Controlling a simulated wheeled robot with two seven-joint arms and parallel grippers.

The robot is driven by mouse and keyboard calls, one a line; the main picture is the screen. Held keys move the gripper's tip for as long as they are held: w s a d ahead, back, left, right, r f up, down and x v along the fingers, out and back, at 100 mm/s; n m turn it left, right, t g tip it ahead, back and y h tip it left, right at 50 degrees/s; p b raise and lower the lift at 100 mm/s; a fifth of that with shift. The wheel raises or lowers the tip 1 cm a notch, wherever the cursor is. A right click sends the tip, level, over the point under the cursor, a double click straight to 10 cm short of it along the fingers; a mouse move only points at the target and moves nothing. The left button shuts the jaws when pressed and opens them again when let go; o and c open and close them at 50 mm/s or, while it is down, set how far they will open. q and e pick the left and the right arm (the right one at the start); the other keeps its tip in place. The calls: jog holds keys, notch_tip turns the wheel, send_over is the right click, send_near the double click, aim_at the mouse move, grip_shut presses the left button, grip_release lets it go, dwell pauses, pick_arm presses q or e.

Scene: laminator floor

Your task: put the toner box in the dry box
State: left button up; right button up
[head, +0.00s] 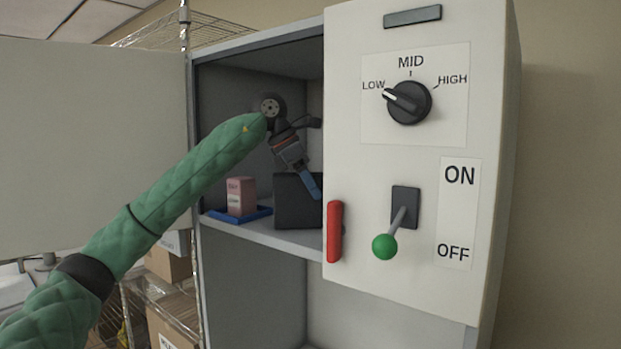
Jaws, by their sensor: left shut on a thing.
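The dry box is a grey cabinet (196,130) standing open, with a shelf (285,238) inside. A black box, which looks like the toner box (292,205), is in the cabinet at shelf height, right of a pink box. My left arm reaches in from the left, and my left gripper (314,188) points down at the black box. A blue finger lies against its upper right part, and the gripper is shut on it. The other finger is hidden. I cannot tell whether the box's underside touches the shelf. My right gripper is not in view.
A pink box (241,196) stands on a blue tray (262,212) at the shelf's left. The white panel (440,310) at right carries a dial (408,102), a green-knobbed lever (385,246) and a red handle (334,232). A pale door-like panel (90,150) is at left.

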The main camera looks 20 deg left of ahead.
aim_at(315, 174)
pick_arm(q)
jog(key=shift+f, duration=0.15)
jog(key=o, duration=1.3)
jog(key=shift+r, duration=2.55)
jog(key=shift+a, duration=0.1)
